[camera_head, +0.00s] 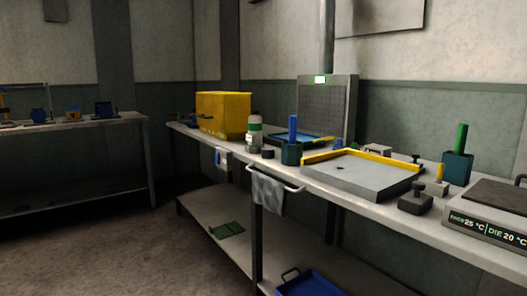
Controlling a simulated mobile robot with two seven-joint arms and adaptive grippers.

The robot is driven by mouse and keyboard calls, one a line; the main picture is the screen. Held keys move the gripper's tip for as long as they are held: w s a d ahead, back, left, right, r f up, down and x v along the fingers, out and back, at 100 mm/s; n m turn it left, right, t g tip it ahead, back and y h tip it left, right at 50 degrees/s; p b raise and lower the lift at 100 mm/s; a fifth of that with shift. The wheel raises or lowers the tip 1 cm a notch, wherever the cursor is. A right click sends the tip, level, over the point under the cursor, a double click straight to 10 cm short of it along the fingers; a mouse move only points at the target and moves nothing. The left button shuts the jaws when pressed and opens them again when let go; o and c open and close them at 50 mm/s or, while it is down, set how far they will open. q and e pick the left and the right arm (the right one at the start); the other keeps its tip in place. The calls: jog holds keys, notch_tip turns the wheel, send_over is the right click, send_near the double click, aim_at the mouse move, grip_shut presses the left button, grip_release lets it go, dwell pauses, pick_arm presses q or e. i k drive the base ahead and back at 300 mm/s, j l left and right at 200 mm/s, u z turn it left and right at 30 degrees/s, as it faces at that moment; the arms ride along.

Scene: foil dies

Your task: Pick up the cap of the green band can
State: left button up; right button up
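A pale can with a green band (255,128) stands upright on the long workbench, just right of the yellow box. Its top looks pale; at this size I cannot tell clearly whether a cap sits on it. A small dark round piece (267,154) lies on the bench at the can's front right; I cannot tell what it is. Neither of my grippers is in view.
The bench (226,146) also holds a yellow box (223,114), dark cups (291,153) with blue and green handles, a yellow-edged tray (360,179) and a temperature unit (487,229). A cloth (268,193) hangs from the front rail. Open floor lies left.

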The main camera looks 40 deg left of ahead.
aim_at(267, 153)
jog(key=j+z, duration=0.25)
jog(key=j, duration=2)
